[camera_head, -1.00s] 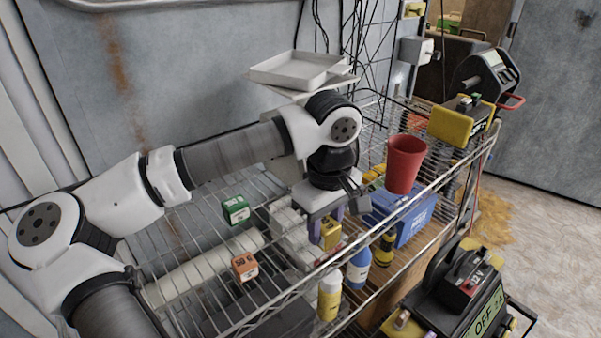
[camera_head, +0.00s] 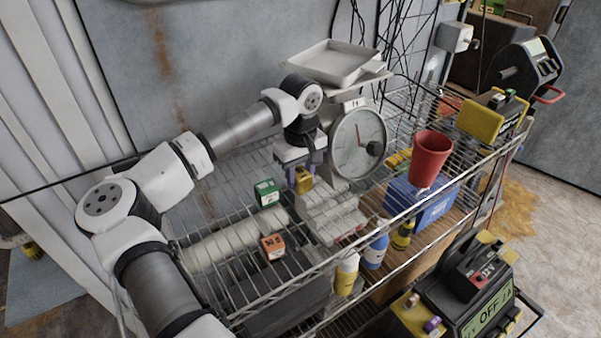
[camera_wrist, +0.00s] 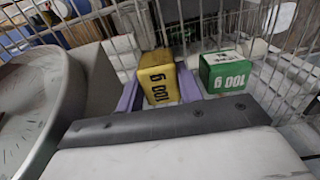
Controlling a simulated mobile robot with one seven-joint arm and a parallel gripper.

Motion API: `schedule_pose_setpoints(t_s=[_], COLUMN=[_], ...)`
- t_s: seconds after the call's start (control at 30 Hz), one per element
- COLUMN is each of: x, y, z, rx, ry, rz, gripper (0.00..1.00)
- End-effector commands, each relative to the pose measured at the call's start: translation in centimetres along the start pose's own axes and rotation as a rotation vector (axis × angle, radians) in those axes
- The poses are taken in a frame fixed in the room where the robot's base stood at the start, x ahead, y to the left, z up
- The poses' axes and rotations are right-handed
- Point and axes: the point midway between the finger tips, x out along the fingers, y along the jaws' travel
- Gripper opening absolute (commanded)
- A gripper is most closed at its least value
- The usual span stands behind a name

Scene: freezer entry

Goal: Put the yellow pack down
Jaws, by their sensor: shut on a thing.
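The yellow pack (camera_head: 304,182), marked 100 g, is between the purple fingers of my gripper (camera_head: 301,175). In the wrist view the yellow pack (camera_wrist: 158,84) shows its top, and its print reads upside down. My gripper (camera_wrist: 158,92) is shut on it, one finger on each side. It is over the wire rack, just right of the green 100 g box (camera_head: 266,192). The green box (camera_wrist: 224,74) also stands close beside the right finger in the wrist view. I cannot tell whether the yellow pack touches the surface under it.
A dial scale (camera_head: 357,143) with a white tray (camera_head: 335,62) stands right of my gripper. White packs (camera_head: 330,214) lie in front of it. An orange box (camera_head: 273,247) sits nearer. A red cup (camera_head: 430,158) stands above a blue box (camera_head: 420,200) farther right.

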Motion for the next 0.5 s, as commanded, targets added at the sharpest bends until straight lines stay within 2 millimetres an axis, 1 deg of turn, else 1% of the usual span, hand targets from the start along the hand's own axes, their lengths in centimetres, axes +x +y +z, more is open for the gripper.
schedule_pose_setpoints(t_s=[0.13, 0.47, 0.5], x=[1.1, 1.7, 1.7], y=[0.0, 0.0, 0.0], z=[0.0, 0.0, 0.0], rx=[0.0, -0.001, -0.001], ry=[0.001, 0.002, 0.001], rz=[0.001, 0.001, 0.0], gripper=[0.12, 0.12, 0.37])
